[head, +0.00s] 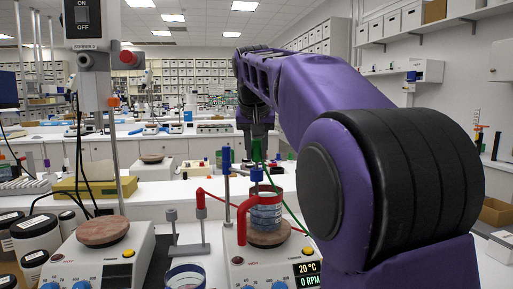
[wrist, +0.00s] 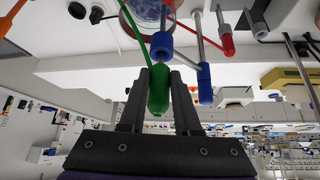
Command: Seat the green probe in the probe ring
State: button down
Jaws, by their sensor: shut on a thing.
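The green probe (head: 257,151) is upright between the fingers of my gripper (head: 256,136), above the beaker. In the wrist view my gripper (wrist: 165,85) is shut on the green probe (wrist: 158,97), with its thin green cable running away past the beaker. The probe ring appears to be the blue piece (head: 257,174) just below the probe; it also shows in the wrist view (wrist: 162,46), joined by a thin rod to a blue clamp. The probe looks close to lined up with it. I cannot tell whether its lower tip is inside the ring.
A glass beaker (head: 266,213) of blue liquid stands on a hotplate stirrer (head: 270,262) below the ring. A post with a blue clamp (head: 226,160) stands just left. A red-topped stand (head: 201,200) and second hotplate (head: 100,255) are farther left.

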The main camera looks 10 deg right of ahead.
jog(key=shift+f, duration=0.8)
jog(key=c, duration=0.5)
grip_release()
jog(key=shift+f, duration=0.1)
jog(key=shift+c, duration=0.2)
jog(key=p+v, duration=0.4)
jog(key=v, duration=1.3)
jog(key=shift+s, duration=0.2)
